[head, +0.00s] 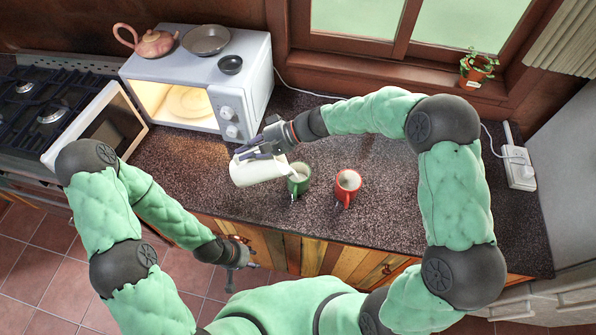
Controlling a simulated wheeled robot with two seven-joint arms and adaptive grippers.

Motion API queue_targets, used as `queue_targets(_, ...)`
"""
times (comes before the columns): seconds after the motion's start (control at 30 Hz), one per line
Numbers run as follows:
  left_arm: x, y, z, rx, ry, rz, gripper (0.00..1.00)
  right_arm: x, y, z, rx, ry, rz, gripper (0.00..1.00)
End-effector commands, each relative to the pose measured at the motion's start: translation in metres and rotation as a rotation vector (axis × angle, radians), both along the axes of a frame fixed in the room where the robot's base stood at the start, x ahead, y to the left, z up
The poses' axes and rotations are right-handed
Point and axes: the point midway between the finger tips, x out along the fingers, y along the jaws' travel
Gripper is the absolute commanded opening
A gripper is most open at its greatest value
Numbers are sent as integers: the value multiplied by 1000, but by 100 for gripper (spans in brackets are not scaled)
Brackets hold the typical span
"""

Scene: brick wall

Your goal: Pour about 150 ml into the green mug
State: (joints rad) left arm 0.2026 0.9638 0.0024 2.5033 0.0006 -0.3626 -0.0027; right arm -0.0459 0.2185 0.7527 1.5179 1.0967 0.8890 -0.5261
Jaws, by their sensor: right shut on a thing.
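A white jug (257,170) is held tilted in my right gripper (255,152), with its mouth to the right over the green mug. A whitish stream shows at its lip. The green mug (299,186) stands upright on the dark counter, just right of the jug, and its inside is partly hidden. My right gripper is shut on the jug. A red mug (347,187) stands upright on the counter to the right of the green mug. My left gripper (233,280) hangs low in front of the cabinets, away from the mugs; its fingers are too small to read.
A microwave (252,85) with its door open stands at the back left, with a teapot (152,41) and bowls on top. A stove (40,110) is at far left. A potted plant (476,68) sits on the windowsill. The counter (395,215) right of the red mug is clear.

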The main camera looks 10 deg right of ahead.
Motion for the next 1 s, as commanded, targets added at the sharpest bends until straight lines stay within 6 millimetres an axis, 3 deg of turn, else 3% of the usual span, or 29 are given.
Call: queue_targets(1.0, 0, 0, -4, 0, 0, 0, 40, 0, -6, 7, 56, -6, 0, 0)
